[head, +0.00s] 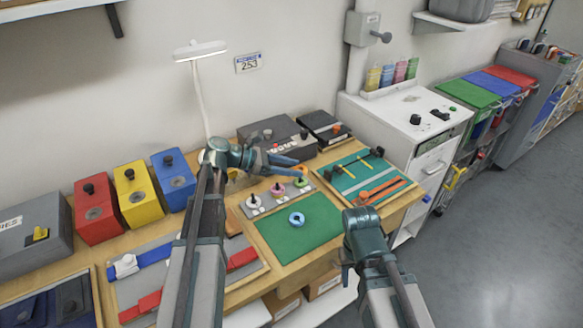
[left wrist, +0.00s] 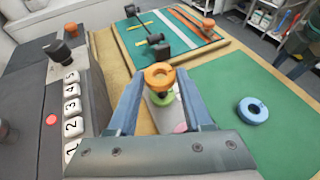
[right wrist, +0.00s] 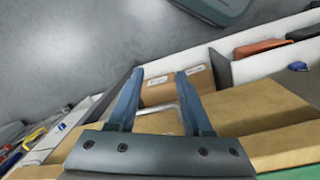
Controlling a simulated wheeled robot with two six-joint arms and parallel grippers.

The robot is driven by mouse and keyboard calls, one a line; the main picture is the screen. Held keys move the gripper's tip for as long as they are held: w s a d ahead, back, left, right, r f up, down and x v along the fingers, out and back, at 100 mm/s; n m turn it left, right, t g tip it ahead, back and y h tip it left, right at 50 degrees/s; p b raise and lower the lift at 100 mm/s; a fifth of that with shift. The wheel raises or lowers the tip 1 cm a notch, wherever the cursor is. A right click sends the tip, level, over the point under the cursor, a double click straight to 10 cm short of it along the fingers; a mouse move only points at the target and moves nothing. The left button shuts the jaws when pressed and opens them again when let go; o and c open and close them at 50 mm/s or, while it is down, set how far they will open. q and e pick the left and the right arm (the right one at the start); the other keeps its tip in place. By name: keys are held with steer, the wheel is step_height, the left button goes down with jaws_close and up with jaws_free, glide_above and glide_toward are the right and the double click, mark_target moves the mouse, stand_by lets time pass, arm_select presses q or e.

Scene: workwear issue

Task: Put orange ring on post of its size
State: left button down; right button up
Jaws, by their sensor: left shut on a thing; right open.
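My left gripper (head: 301,167) is shut on the orange ring (left wrist: 159,76). It holds the ring just above the far end of a grey post board (head: 262,203). A green ring (left wrist: 163,98) sits low on the board directly below the orange ring, with a dark post top between them. I cannot tell whether the orange ring is around that post. A pink ring (head: 277,189) and a white piece (head: 253,202) sit along the same board. A blue ring (head: 297,218) lies on the green mat (head: 284,240). My right gripper (right wrist: 157,92) is open and empty, past the bench's front edge.
A dark button box (head: 274,138) stands behind the post board. A green tool board (head: 350,181) lies to its right. Red, yellow and blue boxes (head: 96,210) line the wall at left. Cardboard boxes (right wrist: 175,87) sit on a shelf below the bench.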

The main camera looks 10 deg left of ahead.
arm_select(q)
steer(key=shift+f+b, duration=0.65)
steer(key=shift+f, duration=0.05)
stand_by(0.5)
steer(key=shift+c, duration=1.2)
jaws_free()
steer(key=shift+o, duration=0.3)
steer(key=shift+o, duration=0.9)
steer(key=shift+r, duration=0.2)
step_height(320, 180, up, 7)
steer(key=p, duration=0.7)
steer(key=shift+f, duration=0.15)
